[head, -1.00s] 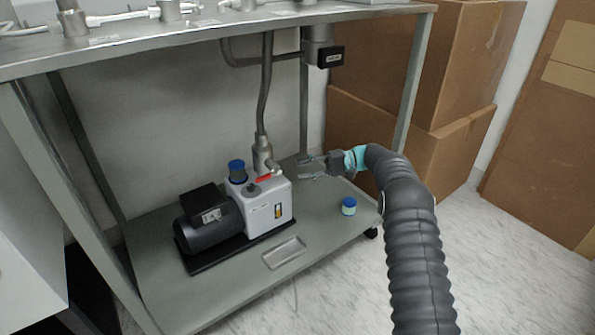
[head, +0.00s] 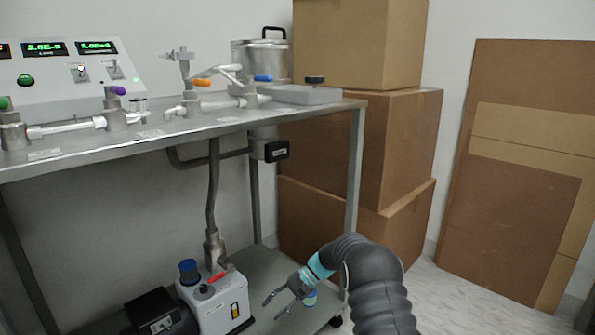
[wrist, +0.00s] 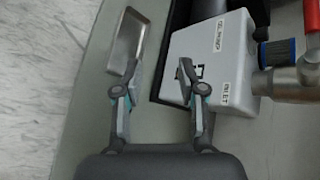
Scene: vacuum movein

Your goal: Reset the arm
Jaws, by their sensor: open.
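My gripper (head: 277,303) is at the end of my dark, ribbed arm, over the lower shelf of the metal bench, to the right of the vacuum pump (head: 222,306). Its two fingers are spread, with nothing between them. In the wrist view my gripper (wrist: 157,85) is also open, pointing toward the pump's pale housing (wrist: 208,58) and a shallow metal tray (wrist: 129,42).
The bench top (head: 230,121) above carries valves, pipes, a steel pot (head: 262,62) and a gauge panel (head: 75,65). A vertical pipe (head: 212,190) runs down to the pump. Stacked cardboard boxes (head: 400,150) stand at the right behind the bench. Open floor (head: 455,300) lies at the right.

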